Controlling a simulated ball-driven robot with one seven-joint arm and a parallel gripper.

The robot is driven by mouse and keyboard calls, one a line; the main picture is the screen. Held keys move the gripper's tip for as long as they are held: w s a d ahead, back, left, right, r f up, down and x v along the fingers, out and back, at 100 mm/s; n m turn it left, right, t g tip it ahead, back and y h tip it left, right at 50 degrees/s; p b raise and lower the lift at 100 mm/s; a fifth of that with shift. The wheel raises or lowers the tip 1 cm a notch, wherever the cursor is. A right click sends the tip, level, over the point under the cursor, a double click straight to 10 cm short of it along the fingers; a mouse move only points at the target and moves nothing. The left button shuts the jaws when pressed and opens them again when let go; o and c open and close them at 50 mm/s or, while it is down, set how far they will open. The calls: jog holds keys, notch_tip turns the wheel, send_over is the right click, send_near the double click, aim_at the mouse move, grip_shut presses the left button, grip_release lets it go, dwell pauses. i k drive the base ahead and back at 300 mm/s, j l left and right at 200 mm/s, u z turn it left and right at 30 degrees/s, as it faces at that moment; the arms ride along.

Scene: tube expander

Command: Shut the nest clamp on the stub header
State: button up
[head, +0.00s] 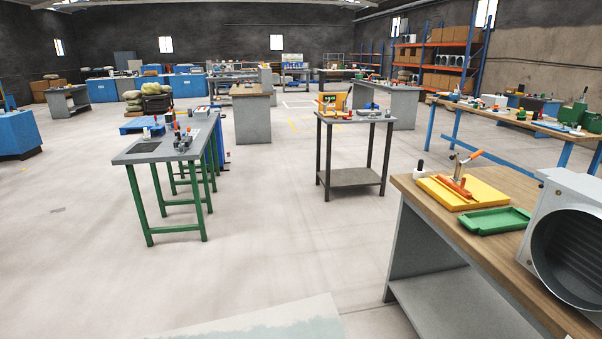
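A toggle clamp (459,165) with an orange-tipped handle stands on a yellow plate (488,195) on the wood-topped bench at the right. Its handle slants up to the right, away from the plate, so the clamp looks open. It looks like the nest clamp. An orange-red part (455,188) lies on the yellow plate below it. I cannot tell which piece is the stub header. My gripper is not in view.
A green tray (493,220) lies in front of the yellow plate. A large grey housing with a round opening (570,245) stands at the bench's right. A green-legged table (150,157) and a dark-legged table (352,118) stand farther off. Open floor (260,250) lies between.

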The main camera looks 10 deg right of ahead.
aim_at(480, 152)
jog(key=i, duration=1.85)
jog(key=i+z, duration=0.2)
jog(key=z, duration=0.2)
jog(key=i+j+z, duration=0.1)
jog(key=z, duration=0.35)
jog(key=i+j+z, duration=0.15)
jog(key=z, duration=0.25)
jog(key=i, duration=0.05)
